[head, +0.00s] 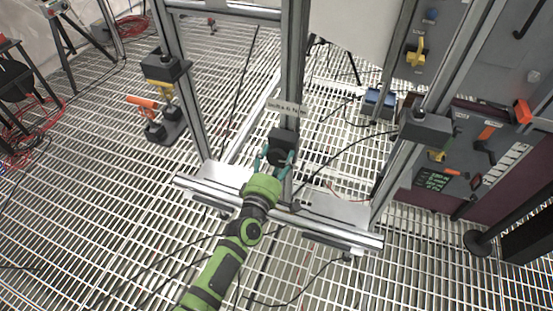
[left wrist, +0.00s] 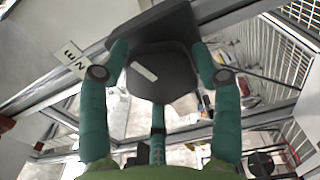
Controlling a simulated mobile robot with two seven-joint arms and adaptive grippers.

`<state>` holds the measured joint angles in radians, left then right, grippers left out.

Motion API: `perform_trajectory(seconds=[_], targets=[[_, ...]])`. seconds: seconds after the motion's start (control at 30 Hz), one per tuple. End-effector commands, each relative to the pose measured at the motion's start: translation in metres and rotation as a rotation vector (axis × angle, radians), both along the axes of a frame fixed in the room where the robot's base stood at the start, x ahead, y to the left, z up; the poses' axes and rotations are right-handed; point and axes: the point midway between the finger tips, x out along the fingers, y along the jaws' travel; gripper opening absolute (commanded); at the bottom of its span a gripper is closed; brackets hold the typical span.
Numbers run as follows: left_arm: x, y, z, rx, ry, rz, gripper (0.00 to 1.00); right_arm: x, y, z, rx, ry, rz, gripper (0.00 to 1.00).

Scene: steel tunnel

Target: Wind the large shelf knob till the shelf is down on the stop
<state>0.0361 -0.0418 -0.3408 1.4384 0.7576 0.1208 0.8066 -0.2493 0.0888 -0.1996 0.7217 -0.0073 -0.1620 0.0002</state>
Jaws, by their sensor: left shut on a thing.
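The large knob (head: 281,146) is dark grey and sits low on the middle upright of a metal frame. In the left wrist view the knob (left wrist: 160,80) is broad and faceted, with a pale mark on its face. My left gripper (head: 277,160), with teal fingers, reaches the knob from the front. In the left wrist view its fingers (left wrist: 160,58) lie on both sides of the knob, shut on it. A white label (head: 287,107) is above the knob on the upright. I cannot clearly make out the shelf or its stop. My right gripper is not in view.
The frame's lower rail (head: 330,230) crosses in front, over a grated floor. Dark brackets stand at left (head: 166,66) and right (head: 426,129). A control panel (head: 455,150) with orange handles is at right. A blue box (head: 379,102) and loose cables lie behind.

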Motion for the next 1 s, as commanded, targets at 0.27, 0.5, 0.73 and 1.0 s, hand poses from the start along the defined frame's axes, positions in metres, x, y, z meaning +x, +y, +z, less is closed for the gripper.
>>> perform_trajectory(seconds=[0.27, 0.5, 0.73, 1.0], targets=[[-0.002, -0.004, -0.002, 0.0, 0.006, -0.008, 0.87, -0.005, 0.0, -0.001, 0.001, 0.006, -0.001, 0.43], [-0.004, -0.001, -0.002, 0.0, 0.005, -0.005, 0.87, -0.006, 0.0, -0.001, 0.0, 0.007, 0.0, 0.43], [-0.04, 0.008, -0.003, 0.001, 0.007, -0.005, 0.87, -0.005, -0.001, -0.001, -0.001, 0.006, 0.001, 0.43], [-0.094, 0.021, -0.002, 0.001, 0.008, -0.008, 0.87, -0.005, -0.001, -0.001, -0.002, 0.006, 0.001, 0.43]])
